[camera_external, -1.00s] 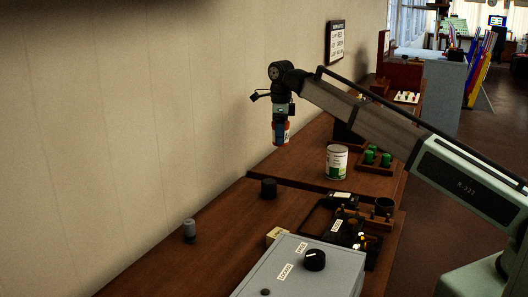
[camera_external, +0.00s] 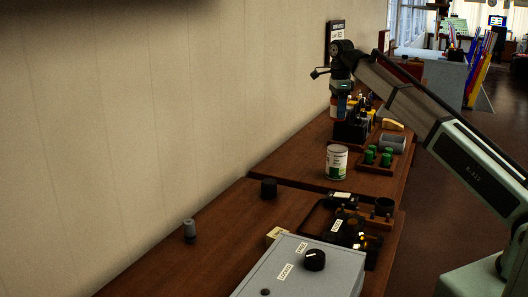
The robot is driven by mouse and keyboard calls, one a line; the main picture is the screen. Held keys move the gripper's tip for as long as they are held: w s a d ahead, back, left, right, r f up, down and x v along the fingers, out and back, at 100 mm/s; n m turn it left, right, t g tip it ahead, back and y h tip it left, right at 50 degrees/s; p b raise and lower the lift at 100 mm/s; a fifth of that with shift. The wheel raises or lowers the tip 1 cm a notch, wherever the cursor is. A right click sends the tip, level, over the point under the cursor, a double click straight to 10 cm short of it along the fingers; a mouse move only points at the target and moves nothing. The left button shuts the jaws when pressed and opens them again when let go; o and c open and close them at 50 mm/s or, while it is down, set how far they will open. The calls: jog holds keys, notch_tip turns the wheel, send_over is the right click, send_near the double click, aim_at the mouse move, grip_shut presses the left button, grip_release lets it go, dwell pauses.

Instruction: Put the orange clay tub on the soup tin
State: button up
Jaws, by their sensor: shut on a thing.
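The soup tin (camera_external: 337,163), white with a green lower label, stands upright on the brown bench. My gripper (camera_external: 341,97) is shut on the orange clay tub (camera_external: 340,109). The tub hangs upright below the wrist, showing small orange and dark blue patches. In the picture, the tub is above the soup tin with a clear gap between them. I cannot tell from this one view whether it is directly over the tin. The fingertips are small and partly hidden.
A wooden tray with green pots (camera_external: 371,155) and a grey cylinder lying on its side (camera_external: 393,143) are right of the tin. A black caddy (camera_external: 350,130) stands behind it. A dark cylinder (camera_external: 269,188) and a grey control box (camera_external: 300,270) are nearer. The bench left of the tin is clear.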

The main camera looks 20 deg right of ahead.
aim_at(337, 148)
jog(key=n, duration=0.1)
jog(key=s+n, duration=0.1)
jog(key=n, duration=0.1)
jog(key=shift+d, duration=0.15)
jog(key=shift+f+n, duration=0.1)
jog(key=shift+n, duration=0.8)
jog(key=shift+f, duration=4.95)
jog(key=o, duration=1.3)
jog(key=shift+f, duration=0.1)
jog(key=shift+c, duration=0.2)
notch_tip(337, 148, up, 12)
jog(key=shift+r, duration=0.15)
